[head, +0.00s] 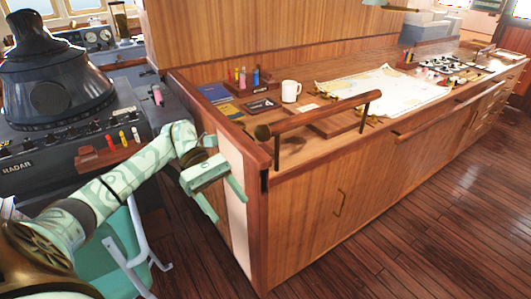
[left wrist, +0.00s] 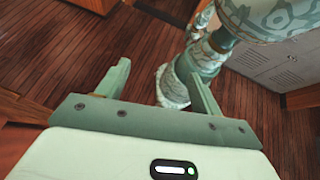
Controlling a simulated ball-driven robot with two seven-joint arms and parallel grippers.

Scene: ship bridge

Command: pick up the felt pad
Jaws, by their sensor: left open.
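I cannot clearly pick out a felt pad in either view. Small flat items lie on the wooden chart counter (head: 300,137), among them a dark flat piece with a light mark (head: 260,105), but their material is too small to tell. My left gripper (head: 228,208) is open and empty, beside the counter's pale end panel and below its top. In the left wrist view its two fingers (left wrist: 158,72) stand apart with nothing held between them. My right gripper is not in the head view.
The counter holds a white mug (head: 291,91), blue book (head: 213,93), bottles and a chart (head: 388,91). A wooden rail (head: 318,114) runs above its front edge. A radar console (head: 60,150) and green chair (head: 125,250) stand left. Floor at right is clear.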

